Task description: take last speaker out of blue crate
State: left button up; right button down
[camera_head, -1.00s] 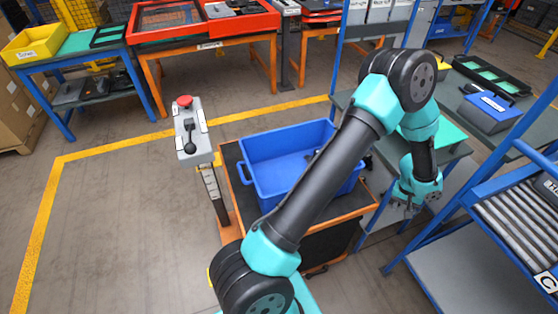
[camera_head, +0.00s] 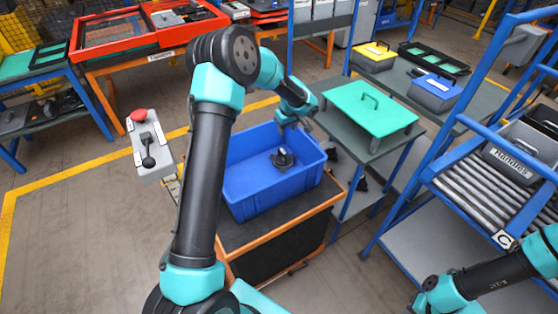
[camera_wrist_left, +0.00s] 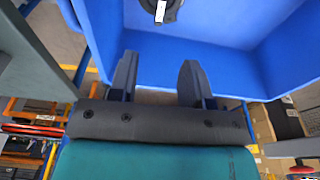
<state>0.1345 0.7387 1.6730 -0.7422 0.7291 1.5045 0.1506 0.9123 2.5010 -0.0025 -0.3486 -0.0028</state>
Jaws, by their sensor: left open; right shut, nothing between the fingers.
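The blue crate (camera_head: 245,195) stands on a dark-topped orange cart. One small black speaker (camera_head: 283,158) sits inside it, near the middle of the floor. My left gripper (camera_head: 288,121) is at the crate's back rim, above and behind the speaker, and touches nothing that I can see. In the left wrist view its two fingers (camera_wrist_left: 158,78) are apart and empty. The crate (camera_wrist_left: 230,45) lies ahead of them, and the speaker (camera_wrist_left: 158,14), with a white label, is cut off by the top edge. My right arm is at the bottom right; its fingers are not visible.
A table with a green board (camera_head: 372,106) stands close right of the crate. A grey post with a red button (camera_head: 148,145) is at the left. A blue-framed roller rack (camera_head: 480,175) is at the right. Open floor lies at the front left.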

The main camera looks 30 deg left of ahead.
aim_at(283, 151)
pick_arm(q)
jog(key=f, duration=0.4)
jog(key=a+f, duration=0.1)
jog(key=f, duration=0.7)
jog(key=shift+w+a, duration=0.35)
jog(key=shift+w, duration=0.05)
jog(key=shift+w+a+f, duration=0.1)
jog(key=shift+a+f, duration=0.05)
jog(key=shift+f, duration=0.75)
jog(key=shift+w+a+f, duration=0.1)
jog(key=shift+a+f, duration=0.05)
jog(key=shift+f, duration=0.7)
jog(key=shift+a+f, duration=0.15)
jog(key=shift+f, duration=0.75)
grip_shut()
